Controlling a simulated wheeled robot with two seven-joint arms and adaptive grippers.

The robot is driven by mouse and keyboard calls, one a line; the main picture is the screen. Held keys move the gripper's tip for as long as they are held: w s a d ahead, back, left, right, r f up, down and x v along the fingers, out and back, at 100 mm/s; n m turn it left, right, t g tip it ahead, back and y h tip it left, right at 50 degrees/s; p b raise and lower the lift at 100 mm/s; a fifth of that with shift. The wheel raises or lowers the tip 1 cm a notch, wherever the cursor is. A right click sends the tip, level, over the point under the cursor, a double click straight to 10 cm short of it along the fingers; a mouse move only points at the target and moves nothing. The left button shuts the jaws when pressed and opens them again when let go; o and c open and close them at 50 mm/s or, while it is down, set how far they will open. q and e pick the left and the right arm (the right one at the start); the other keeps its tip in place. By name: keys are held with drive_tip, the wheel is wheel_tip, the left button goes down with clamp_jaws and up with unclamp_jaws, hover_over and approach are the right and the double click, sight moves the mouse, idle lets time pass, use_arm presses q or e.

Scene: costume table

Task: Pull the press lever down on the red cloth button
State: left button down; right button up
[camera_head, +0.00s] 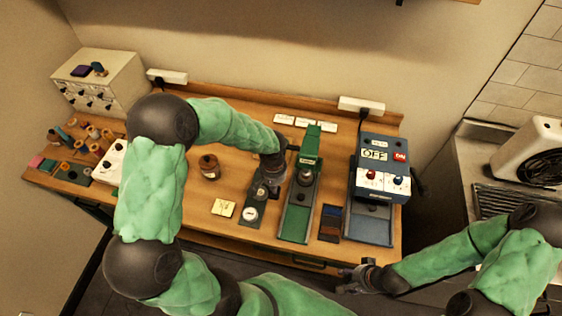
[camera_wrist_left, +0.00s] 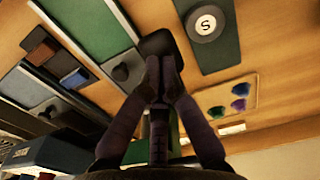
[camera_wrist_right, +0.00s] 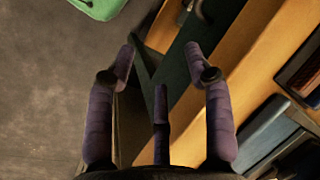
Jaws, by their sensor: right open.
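My left gripper (camera_head: 272,182) is low, just left of the press. In the left wrist view its fingertips (camera_wrist_left: 161,72) are together, with a dark block (camera_wrist_left: 158,43) just beyond them; contact with the lever cannot be told. My right gripper (camera_head: 352,278) is open and empty at the table's front edge; its spread fingers show in the right wrist view (camera_wrist_right: 163,65).
Right of the press are a dark tray with coloured pieces (camera_head: 330,222) and a control box with an OFF sign (camera_head: 380,168). Spools (camera_head: 96,148) crowd the far left.

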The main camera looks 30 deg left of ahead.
use_arm(q)
wheel_tip(320, 180, up, 14)
drive_tip(key=p, duration=0.9)
drive_tip(key=shift+r, duration=0.25)
use_arm(e)
wheel_tip(320, 180, up, 10)
drive_tip(key=shift+f, duration=0.25)
